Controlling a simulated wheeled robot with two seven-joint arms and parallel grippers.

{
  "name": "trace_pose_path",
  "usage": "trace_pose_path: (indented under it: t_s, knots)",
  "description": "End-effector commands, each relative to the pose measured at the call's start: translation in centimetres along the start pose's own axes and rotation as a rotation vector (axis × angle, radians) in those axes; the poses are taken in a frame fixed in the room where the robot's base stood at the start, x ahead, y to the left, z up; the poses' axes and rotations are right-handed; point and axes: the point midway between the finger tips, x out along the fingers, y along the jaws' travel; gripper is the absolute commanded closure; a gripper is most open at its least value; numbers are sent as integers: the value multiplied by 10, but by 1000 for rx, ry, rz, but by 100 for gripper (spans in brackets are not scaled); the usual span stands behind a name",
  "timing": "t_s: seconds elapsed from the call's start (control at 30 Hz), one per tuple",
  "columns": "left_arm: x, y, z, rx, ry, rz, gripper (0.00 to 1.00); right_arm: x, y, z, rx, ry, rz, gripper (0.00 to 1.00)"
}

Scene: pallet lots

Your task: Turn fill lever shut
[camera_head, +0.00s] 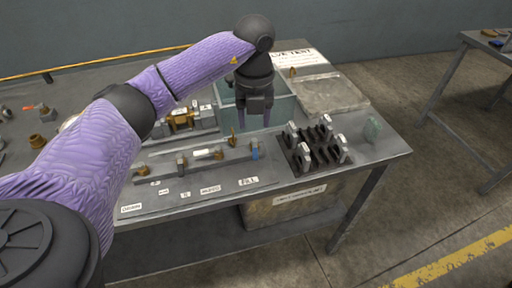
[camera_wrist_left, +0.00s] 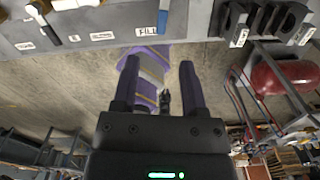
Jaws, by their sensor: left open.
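The fill lever (camera_head: 255,150) has a blue handle standing up at the right end of the valve rail, behind the FILL label (camera_head: 248,181). In the left wrist view the blue fill lever (camera_wrist_left: 163,18) is at the top, above the FILL label (camera_wrist_left: 148,31). My left gripper (camera_head: 253,119) is open and empty, its fingers pointing down above the bench, behind and above the fill lever. In the left wrist view its two fingers (camera_wrist_left: 157,68) are spread apart with the lever beyond them, not between them. My right gripper is not identifiable.
Other valves, one with a white handle (camera_head: 205,153), line the rail to the left. A black rack (camera_head: 314,148) stands close on the right. A teal bin (camera_head: 284,106) is behind the gripper. The bench's front right corner is mostly clear.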

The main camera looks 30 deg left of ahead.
Motion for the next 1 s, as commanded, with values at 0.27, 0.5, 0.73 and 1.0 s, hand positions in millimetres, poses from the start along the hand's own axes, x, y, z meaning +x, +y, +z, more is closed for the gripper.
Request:
trace_pose_path:
  t_s: [0.27,0.5,0.73,1.0]
  knots:
    - [70,-1,-2,7,5,-2,45,21,6,10,-5,-23,10,65]
    - [88,-2,-2,8,4,-5,45,24,13,18,-5,-43,21,65]
    - [88,-2,-2,9,4,-6,53,24,11,20,-4,-45,18,65]
    - [87,-2,-2,9,4,-7,100,24,9,18,-3,-40,15,65]
